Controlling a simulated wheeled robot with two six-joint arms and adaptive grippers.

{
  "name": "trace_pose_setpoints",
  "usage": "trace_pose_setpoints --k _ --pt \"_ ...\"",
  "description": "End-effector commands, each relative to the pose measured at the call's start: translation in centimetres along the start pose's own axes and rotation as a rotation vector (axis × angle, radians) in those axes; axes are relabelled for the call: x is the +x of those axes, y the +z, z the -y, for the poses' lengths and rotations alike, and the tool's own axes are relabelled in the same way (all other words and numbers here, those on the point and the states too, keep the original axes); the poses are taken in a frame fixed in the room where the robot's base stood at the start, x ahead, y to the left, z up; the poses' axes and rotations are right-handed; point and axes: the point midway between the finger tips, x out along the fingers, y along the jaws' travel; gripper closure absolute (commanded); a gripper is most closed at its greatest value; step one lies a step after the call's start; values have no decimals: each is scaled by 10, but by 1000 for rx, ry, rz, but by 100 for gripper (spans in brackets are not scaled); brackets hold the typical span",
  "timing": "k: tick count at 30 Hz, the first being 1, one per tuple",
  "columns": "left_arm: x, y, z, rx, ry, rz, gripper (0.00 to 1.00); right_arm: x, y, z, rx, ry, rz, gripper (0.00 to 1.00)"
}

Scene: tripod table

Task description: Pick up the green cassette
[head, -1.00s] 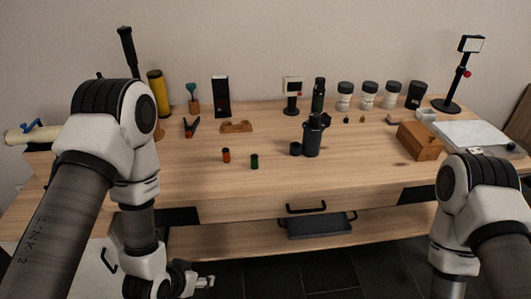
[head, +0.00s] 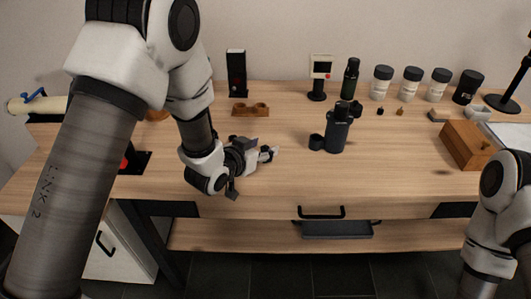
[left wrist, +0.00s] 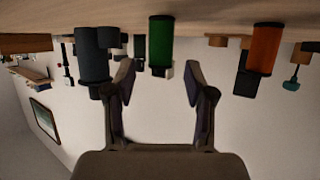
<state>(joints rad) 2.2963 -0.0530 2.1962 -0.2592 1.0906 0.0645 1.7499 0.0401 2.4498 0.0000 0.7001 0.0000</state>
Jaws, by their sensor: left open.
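The green cassette (left wrist: 160,42) is a small green cylinder with dark ends. It stands on the table, upside down in the left wrist view, ahead of my left gripper (left wrist: 158,82) and roughly in line with the gap between its fingers. The fingers are open, with nothing between them. A similar orange cassette (left wrist: 263,50) stands to the right in the left wrist view. My right gripper is out of view.
A black canister (head: 337,132) with a small black cup (head: 316,142) stands right of my left gripper. A wooden holder (head: 250,109) is behind it. Jars (head: 411,84) line the back, and a wooden box (head: 468,146) sits right. The front middle of the tabletop is clear.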

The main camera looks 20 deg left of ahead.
Motion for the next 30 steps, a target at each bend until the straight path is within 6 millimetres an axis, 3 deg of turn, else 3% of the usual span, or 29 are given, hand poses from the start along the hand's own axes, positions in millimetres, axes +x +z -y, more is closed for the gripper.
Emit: trace_pose_setpoints --k 2,6,7,20,29,30 --pt "0 0 0 0 0 0 46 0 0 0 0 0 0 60" --pt "0 0 0 0 0 0 92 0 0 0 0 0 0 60" --pt "0 0 0 0 0 0 94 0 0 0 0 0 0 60" --pt "-2 -2 0 0 0 1 95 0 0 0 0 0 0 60" --pt "-15 -35 0 2 0 -2 95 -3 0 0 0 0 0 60" --pt "-20 -30 -4 2 2 3 95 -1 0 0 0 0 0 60"
